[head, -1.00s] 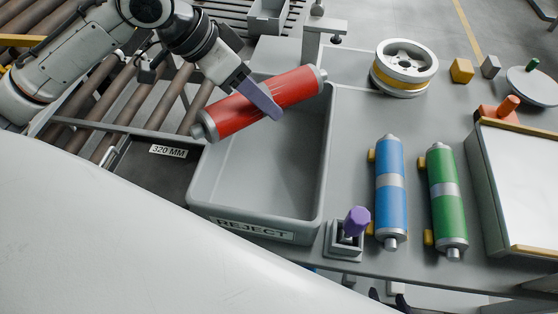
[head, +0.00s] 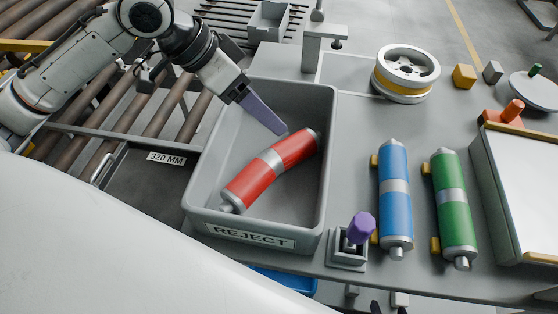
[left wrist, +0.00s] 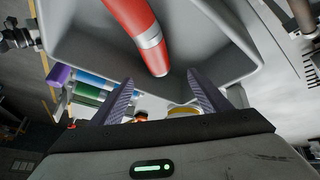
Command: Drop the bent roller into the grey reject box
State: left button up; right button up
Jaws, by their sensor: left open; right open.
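The bent roller (head: 246,182), red with a silver band, is inside the grey reject box (head: 188,190), slanting from front left to back right. Its kink shows at the band. Whether it lies flat on the floor is unclear. My left gripper (head: 268,117) is over the box near the roller's far end, its purple fingers pointing down. In the left wrist view the fingers (left wrist: 157,95) are spread with nothing between them, and the roller (left wrist: 135,20) is beyond the tips. I cannot make out my right gripper.
A blue roller (head: 394,223) and a green roller (head: 453,222) lie on yellow supports right of the box. A purple-topped stand (head: 347,250) is by the box's front right corner. A wheel (head: 407,68) sits behind. A white-topped case (head: 525,185) is at far right.

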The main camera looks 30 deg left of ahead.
pick_arm(q)
jog(key=v, duration=1)
jog(key=shift+r+p, duration=0.25)
jog(key=shift+p, duration=0.15)
